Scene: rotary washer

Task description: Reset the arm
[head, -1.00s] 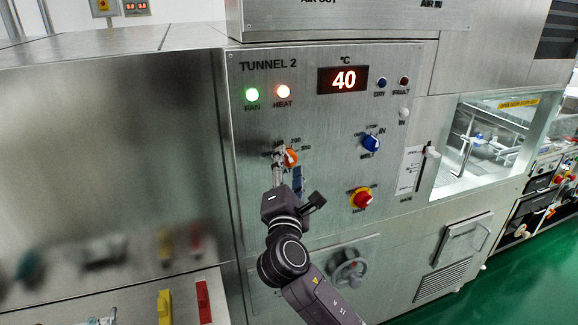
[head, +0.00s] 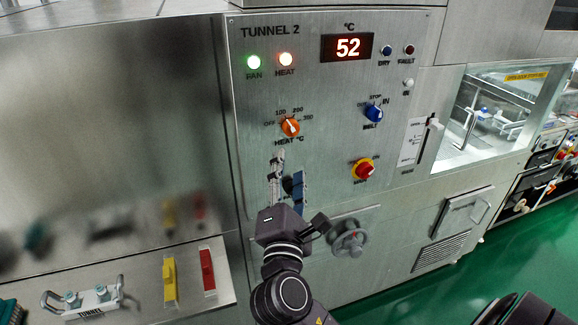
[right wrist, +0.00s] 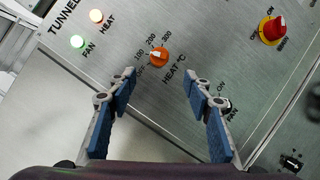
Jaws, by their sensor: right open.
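My right gripper (head: 287,168) is open and empty in front of the TUNNEL 2 panel (head: 330,110), just below the orange heat knob (head: 291,127). The knob's white mark points toward the upper left, between the 100 and 200 marks. In the right wrist view the open fingers (right wrist: 160,75) stand apart, with the orange knob (right wrist: 159,57) beyond their tips and clear of them. The right finger partly hides a small control and its label on the panel. My left gripper is not in view.
The display (head: 347,47) reads 52. The green fan lamp (head: 254,62) and the heat lamp (head: 286,59) are lit. A blue belt knob (head: 373,113), a red-yellow main switch (head: 363,171), a slide lever (head: 434,126) and a grey handwheel (head: 349,239) surround the arm. Yellow and red levers (head: 208,272) stand lower left.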

